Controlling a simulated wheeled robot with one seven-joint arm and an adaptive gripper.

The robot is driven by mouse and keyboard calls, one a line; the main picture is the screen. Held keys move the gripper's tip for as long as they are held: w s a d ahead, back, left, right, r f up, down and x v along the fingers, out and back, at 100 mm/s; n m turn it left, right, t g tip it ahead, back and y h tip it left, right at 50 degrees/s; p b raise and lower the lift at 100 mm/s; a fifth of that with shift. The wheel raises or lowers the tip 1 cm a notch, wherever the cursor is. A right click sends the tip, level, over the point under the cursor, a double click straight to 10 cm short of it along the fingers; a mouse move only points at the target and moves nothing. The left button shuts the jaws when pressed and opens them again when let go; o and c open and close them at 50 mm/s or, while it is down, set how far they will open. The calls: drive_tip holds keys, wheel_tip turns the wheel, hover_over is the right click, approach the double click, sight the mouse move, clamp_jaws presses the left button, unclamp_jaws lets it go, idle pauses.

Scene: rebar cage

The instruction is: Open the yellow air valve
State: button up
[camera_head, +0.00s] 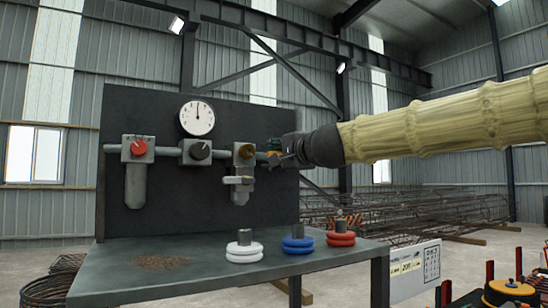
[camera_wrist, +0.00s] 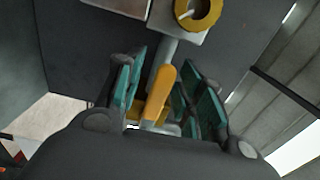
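The yellow air valve's lever (camera_wrist: 160,92) shows in the wrist view as a straight yellow handle beside a grey pipe. My gripper (camera_wrist: 165,98) has teal-padded fingers on the left and right of the lever. They are spread, with a gap at least on the left side; contact on the right cannot be told. In the head view my gripper (camera_head: 274,158) is at the right end of the pipe line on the dark panel, and it largely hides the valve. A yellow round knob (camera_wrist: 197,14) on a pale block lies just beyond the lever.
The dark panel (camera_head: 240,110) carries a gauge (camera_head: 197,117), a red knob (camera_head: 139,148) and a black knob (camera_head: 201,150). White (camera_head: 244,252), blue (camera_head: 298,244) and red (camera_head: 341,239) hose coils sit on the bench (camera_head: 190,276). A rebar cage (camera_head: 400,212) lies behind, right.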

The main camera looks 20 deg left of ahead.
drive_tip(key=v, duration=1.1)
drive_tip(key=shift+s+d, duration=0.25)
drive_tip(key=shift+d, duration=0.05)
